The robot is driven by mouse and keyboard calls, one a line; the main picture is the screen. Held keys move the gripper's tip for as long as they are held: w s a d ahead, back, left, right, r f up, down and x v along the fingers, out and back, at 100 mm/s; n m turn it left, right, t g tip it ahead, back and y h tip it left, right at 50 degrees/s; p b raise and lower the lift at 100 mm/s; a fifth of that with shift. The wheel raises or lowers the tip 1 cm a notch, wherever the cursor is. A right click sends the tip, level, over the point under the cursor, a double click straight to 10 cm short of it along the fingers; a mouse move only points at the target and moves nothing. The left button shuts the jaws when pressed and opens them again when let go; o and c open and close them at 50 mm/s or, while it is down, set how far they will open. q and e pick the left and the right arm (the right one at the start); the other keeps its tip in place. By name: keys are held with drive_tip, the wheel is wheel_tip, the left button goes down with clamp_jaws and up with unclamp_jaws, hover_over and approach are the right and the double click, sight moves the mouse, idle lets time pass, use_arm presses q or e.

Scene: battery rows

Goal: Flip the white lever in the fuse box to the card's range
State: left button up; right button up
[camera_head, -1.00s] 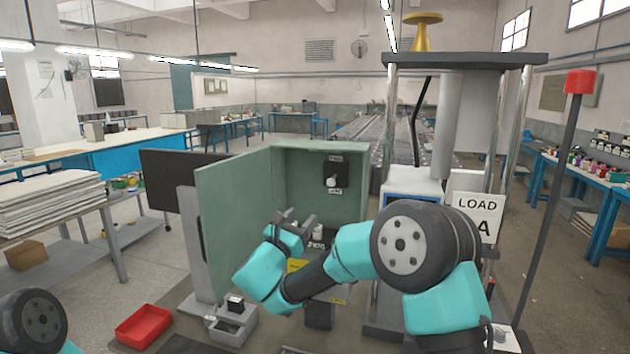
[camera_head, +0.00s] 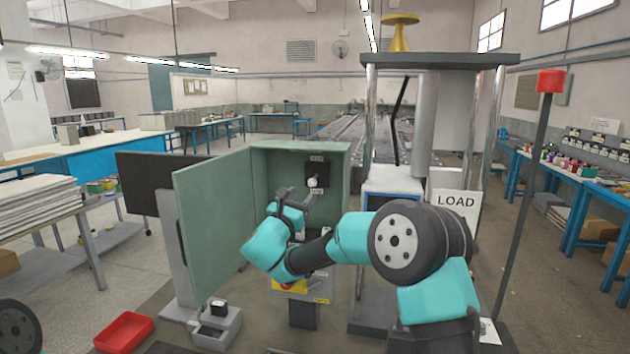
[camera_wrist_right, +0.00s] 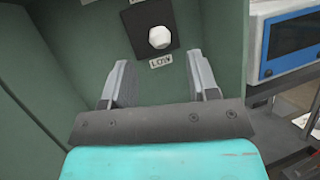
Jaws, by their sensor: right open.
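The green fuse box (camera_head: 301,150) stands open in the middle of the head view, its door swung to the left. Inside, the white lever (camera_head: 313,182) sits low on a black plate, close to the lower label. In the right wrist view, the lever's white knob (camera_wrist_right: 159,38) shows end-on above a label reading LOW (camera_wrist_right: 161,62). My right gripper (camera_head: 297,196) is open and empty, just below the lever, its fingers apart on either side. The card (camera_head: 456,202) reads LOAD; my right arm hides its lower line. My left gripper is out of view.
A yellow panel (camera_head: 290,285) is at the box's lower front, partly behind my arm. A grey bin (camera_head: 217,335) and red tray (camera_head: 124,332) lie at lower left. A metal-post frame with a dark top (camera_head: 440,60) and a red-topped pole (camera_head: 551,82) stand right of the box.

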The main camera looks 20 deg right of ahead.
sight(315, 185)
drive_tip(key=x, duration=0.8)
drive_tip(key=shift+w+d+r, duration=0.1)
drive_tip(key=shift+w+d, duration=0.1)
drive_tip(key=c, duration=0.9)
drive_tip(key=shift+o, duration=0.2)
drive_tip(key=shift+w+d+f+m+t+h, duration=0.1)
drive_tip(key=shift+f+m+t+h, duration=0.1)
drive_tip(key=shift+m+h, duration=0.25)
drive_tip(key=shift+s+a+f+m+t+h, duration=0.1)
drive_tip(key=shift+f+m+h, duration=0.1)
drive_tip(key=shift+h, duration=0.5)
drive_tip(key=shift+w+d+f+m+t+h, duration=0.1)
drive_tip(key=shift+f+m+h, duration=0.2)
drive_tip(key=shift+h, duration=0.25)
drive_tip(key=shift+f+m+h, duration=0.1)
drive_tip(key=shift+m+h, duration=0.75)
drive_tip(key=shift+h, duration=0.25)
drive_tip(key=o, duration=0.9)
drive_tip(key=shift+c, duration=0.2)
drive_tip(key=shift+f, duration=0.15)
